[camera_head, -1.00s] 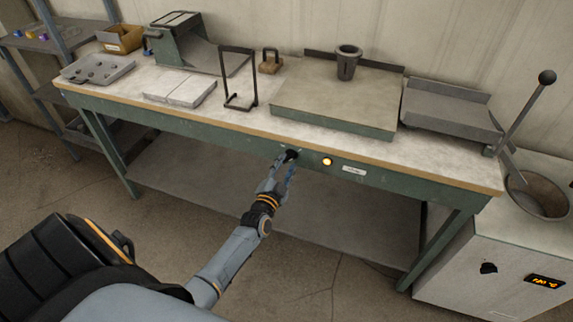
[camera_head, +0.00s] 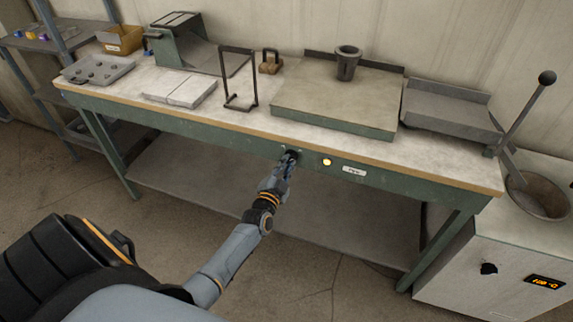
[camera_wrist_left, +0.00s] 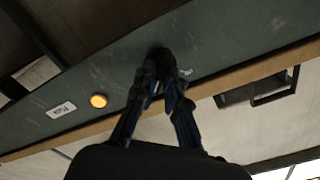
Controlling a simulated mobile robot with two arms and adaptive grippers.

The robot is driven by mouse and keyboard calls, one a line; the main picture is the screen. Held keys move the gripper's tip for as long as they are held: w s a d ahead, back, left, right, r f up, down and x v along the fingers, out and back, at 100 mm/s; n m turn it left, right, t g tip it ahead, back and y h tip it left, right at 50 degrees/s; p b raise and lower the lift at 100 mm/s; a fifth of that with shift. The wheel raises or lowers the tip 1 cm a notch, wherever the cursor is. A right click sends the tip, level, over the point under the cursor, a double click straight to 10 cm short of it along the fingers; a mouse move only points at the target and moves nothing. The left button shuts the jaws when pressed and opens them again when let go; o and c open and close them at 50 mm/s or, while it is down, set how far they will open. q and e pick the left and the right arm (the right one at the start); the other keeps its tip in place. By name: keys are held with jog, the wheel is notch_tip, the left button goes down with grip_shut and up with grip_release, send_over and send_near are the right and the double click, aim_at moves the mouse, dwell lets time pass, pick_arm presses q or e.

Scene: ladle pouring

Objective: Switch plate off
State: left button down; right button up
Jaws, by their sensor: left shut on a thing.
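The plate (camera_head: 335,105) is a flat green-grey slab on the workbench (camera_head: 220,112), with a dark cup-shaped piece (camera_head: 347,65) standing on it. A black knob (camera_wrist_left: 159,53) sits on the bench's green front rail, below the plate's left part. My left gripper (camera_head: 289,161) reaches up to the rail and is shut on the knob; its fingers (camera_wrist_left: 162,76) hide most of it. A round lamp (camera_head: 327,162) right of the knob glows pale yellow; it also shows in the wrist view (camera_wrist_left: 98,101). A white label (camera_head: 355,170) is beside it. My right gripper is out of view.
A white cabinet with a furnace pot (camera_head: 538,195) and lever stands at right. Floor before the bench is clear.

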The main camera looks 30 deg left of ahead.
pick_arm(q)
jog(key=n+b, duration=0.1)
jog(key=n, duration=1.6)
jog(key=shift+f, duration=0.1)
jog(key=shift+n, duration=0.5)
jog(key=c, duration=1.4)
grip_release()
jog(key=shift+s, duration=0.1)
